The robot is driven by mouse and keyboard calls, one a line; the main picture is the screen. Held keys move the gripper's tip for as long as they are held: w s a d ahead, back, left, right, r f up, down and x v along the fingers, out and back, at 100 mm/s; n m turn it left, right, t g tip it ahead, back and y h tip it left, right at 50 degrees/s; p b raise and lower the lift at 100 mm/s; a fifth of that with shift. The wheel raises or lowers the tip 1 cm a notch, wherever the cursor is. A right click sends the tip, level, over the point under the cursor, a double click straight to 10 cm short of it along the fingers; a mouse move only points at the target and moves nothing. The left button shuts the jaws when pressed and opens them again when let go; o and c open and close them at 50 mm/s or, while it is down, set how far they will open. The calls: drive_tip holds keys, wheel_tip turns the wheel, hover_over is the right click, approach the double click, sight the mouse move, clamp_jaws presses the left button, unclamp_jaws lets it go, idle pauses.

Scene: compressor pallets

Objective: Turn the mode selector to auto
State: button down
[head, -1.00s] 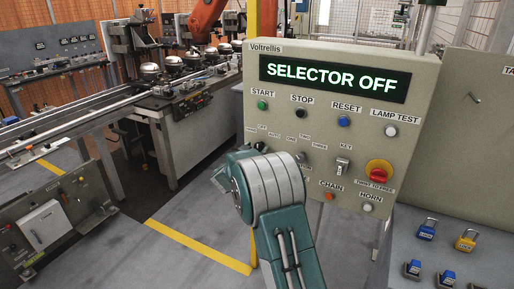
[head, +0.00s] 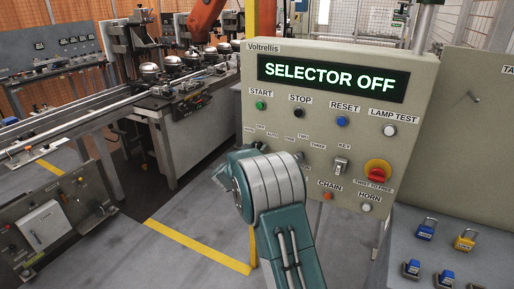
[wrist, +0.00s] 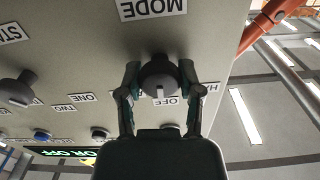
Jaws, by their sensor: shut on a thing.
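The mode selector (wrist: 160,78) is a dark round knob with a pale pointer mark, below the MODE label in the upside-down wrist view. The pointer is toward the OFF label (wrist: 166,101). My gripper (wrist: 160,80) has one finger on each side of the knob and is shut on it. In the head view my arm hides the knob; the AUTO label (head: 272,136) shows just above my wrist. The display (head: 332,77) on the control panel (head: 225,110) reads SELECTOR OFF.
A second dark knob (wrist: 17,88) sits beside the selector in the wrist view. The head view shows a red emergency stop (head: 377,171), a key switch (head: 341,165) and a horn button (head: 365,207). Blue and yellow padlocks (head: 466,240) are at the lower right.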

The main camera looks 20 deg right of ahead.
drive_tip(key=m, duration=0.4)
drive_tip(key=shift+m, duration=0.3)
drive_tip(key=shift+f+m, duration=0.1)
drive_tip(key=shift+m, duration=1.5)
drive_tip(key=shift+c, duration=1.3)
unclamp_jaws()
drive_tip(key=shift+s, duration=0.1)
drive_tip(key=v, duration=1.2)
